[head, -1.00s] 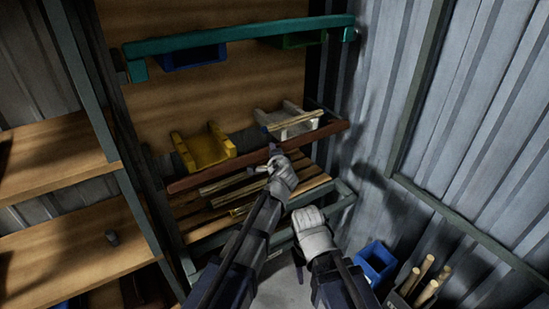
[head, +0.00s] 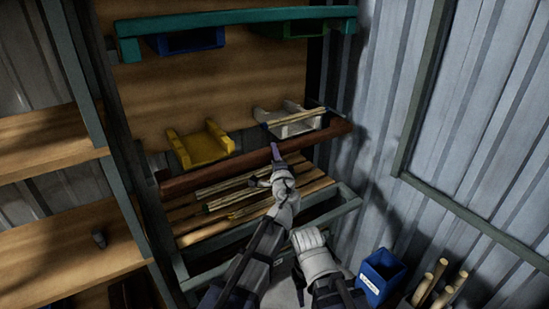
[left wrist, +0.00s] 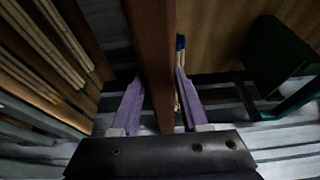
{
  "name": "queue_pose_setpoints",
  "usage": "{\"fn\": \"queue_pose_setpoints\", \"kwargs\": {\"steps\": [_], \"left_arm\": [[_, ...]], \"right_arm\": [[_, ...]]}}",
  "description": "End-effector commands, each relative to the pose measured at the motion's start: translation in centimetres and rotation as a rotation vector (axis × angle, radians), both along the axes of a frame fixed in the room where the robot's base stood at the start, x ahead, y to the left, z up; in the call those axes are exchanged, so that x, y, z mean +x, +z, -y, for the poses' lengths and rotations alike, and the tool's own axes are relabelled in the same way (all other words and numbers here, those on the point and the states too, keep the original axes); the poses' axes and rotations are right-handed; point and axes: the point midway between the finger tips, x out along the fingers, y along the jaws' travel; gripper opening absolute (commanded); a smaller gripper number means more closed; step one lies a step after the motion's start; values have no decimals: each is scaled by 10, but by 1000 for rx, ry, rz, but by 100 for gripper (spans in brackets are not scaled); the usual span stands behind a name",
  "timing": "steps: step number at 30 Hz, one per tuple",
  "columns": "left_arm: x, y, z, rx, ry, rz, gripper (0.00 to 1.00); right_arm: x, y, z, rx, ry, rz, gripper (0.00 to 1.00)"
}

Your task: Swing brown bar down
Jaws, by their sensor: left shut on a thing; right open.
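The brown bar (head: 212,174) runs across the front of the rack, below the yellow and white holders. My left gripper (head: 275,152) is at the bar, right of its middle. In the left wrist view its purple fingers (left wrist: 160,92) stand on either side of the bar (left wrist: 154,45), shut on it. My right gripper (head: 303,276) is open and empty, low in front of the rack; its fingers are mostly hidden.
A teal bar (head: 240,22) crosses higher up, with blue and green holders behind it. Rattan sticks (head: 230,192) lie on the slatted shelf below the brown bar. A blue bin (head: 382,272) and several poles stand at the lower right. Wooden shelves (head: 45,155) are at left.

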Motion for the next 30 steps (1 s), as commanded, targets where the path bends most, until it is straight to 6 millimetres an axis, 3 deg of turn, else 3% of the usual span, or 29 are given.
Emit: {"fn": "queue_pose_setpoints", "kwargs": {"steps": [7, 8, 15, 30], "left_arm": [[0, 0, -2, -3, 3, 0, 0], [0, 0, -2, -3, 3, 0, 46], [0, 0, -1, -2, 1, 0, 73], [-11, 0, -3, -1, 1, -1, 75]], "right_arm": [[0, 0, 0, 0, 0, 0, 50], [0, 0, 0, 0, 0, 0, 50], [0, 0, 0, 0, 0, 0, 50], [0, 0, 0, 0, 0, 0, 50]]}}
